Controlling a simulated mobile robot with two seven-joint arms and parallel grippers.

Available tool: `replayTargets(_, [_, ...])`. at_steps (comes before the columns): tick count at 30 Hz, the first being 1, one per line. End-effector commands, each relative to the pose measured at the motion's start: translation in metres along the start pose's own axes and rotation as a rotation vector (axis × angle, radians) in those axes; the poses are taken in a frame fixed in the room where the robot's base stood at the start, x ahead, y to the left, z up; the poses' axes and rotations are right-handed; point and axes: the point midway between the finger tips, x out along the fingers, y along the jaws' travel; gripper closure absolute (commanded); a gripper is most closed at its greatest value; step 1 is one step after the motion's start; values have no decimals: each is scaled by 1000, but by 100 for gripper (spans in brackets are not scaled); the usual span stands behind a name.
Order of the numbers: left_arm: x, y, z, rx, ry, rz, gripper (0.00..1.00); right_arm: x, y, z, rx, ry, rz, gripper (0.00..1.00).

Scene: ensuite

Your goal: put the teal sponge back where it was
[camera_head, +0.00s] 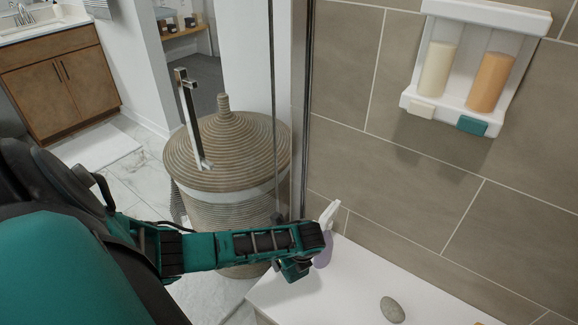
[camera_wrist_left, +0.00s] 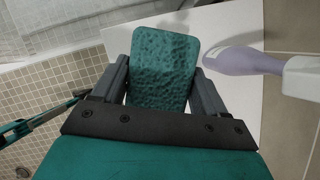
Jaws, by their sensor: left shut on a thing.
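The teal sponge (camera_wrist_left: 165,72) is a pitted, rounded block. It sits between the two dark fingers of my left gripper (camera_wrist_left: 165,85) in the left wrist view, with the white ledge beyond it. In the head view my left gripper (camera_head: 298,268) is at the end of the arm from the left, over the left end of the white ledge (camera_head: 340,272). The sponge is hard to tell apart from the teal gripper there.
A purple bottle with a white head (camera_head: 327,235) stands close beside my left gripper; it also shows in the wrist view (camera_wrist_left: 238,61). A grey stone-like piece (camera_head: 392,310) lies on the ledge. A wall dispenser (camera_head: 410,100) hangs above. A lidded basket (camera_head: 225,150) stands behind my arm.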

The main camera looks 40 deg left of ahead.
Motion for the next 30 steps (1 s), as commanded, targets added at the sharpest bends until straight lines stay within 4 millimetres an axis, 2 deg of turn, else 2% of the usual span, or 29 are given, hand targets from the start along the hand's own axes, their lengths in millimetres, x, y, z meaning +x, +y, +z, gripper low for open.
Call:
replayTargets(1, [16,0,-6,0,0,0,56,10,-2,11,1,2,-4,100])
replayTargets(11, [60,0,-24,0,-1,0,56,36,-20,20,14,16,-52,100])
replayTargets(18, [89,0,-36,-1,-1,0,56,54,-26,41,17,17,-67,100])
replayTargets(30, [104,0,-43,0,-1,0,56,66,-26,58,17,17,-66,100])
